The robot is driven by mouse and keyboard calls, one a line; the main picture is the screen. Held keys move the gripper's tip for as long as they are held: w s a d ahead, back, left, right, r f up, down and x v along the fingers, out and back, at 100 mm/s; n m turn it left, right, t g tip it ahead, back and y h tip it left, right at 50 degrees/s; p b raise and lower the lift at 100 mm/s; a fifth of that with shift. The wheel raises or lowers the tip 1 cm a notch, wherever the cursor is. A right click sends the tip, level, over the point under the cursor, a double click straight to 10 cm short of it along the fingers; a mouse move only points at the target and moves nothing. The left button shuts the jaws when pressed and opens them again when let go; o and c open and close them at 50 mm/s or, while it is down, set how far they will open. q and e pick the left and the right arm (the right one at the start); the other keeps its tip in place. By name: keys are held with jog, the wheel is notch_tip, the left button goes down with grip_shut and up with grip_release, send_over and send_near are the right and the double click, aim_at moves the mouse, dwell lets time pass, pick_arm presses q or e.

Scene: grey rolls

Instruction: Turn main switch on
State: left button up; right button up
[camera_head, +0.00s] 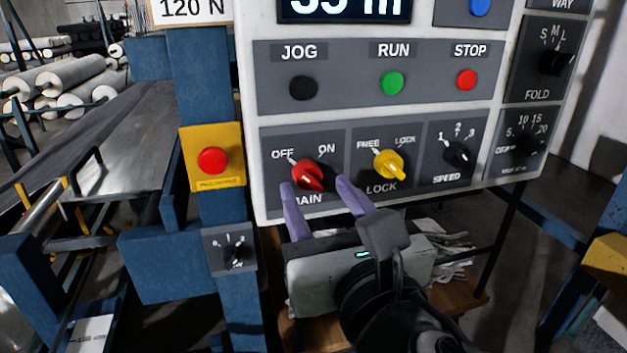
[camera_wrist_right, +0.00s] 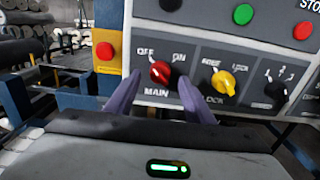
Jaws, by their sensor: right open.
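The main switch is a red rotary knob (camera_head: 308,175) on the lower left of the white control panel, with OFF at its upper left and ON at its upper right. Its pale pointer mark is toward OFF. The knob also shows in the right wrist view (camera_wrist_right: 160,72). My right gripper (camera_head: 315,184) is open, its two purple fingers reaching up from below. Its tips lie left and right of the knob in the picture; whether they touch it I cannot tell. In the right wrist view the fingers (camera_wrist_right: 160,79) also flank the knob. My left gripper is out of view.
A yellow LOCK knob (camera_head: 388,165) sits close right of the main switch, then a black SPEED knob (camera_head: 457,153). Black, green (camera_head: 392,83) and red (camera_head: 466,80) buttons are above. A red button on a yellow box (camera_head: 212,160) is at the left on a blue post.

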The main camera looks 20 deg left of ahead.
aim_at(309, 177)
jog(key=shift+x, duration=1.45)
jog(key=c, duration=1.1)
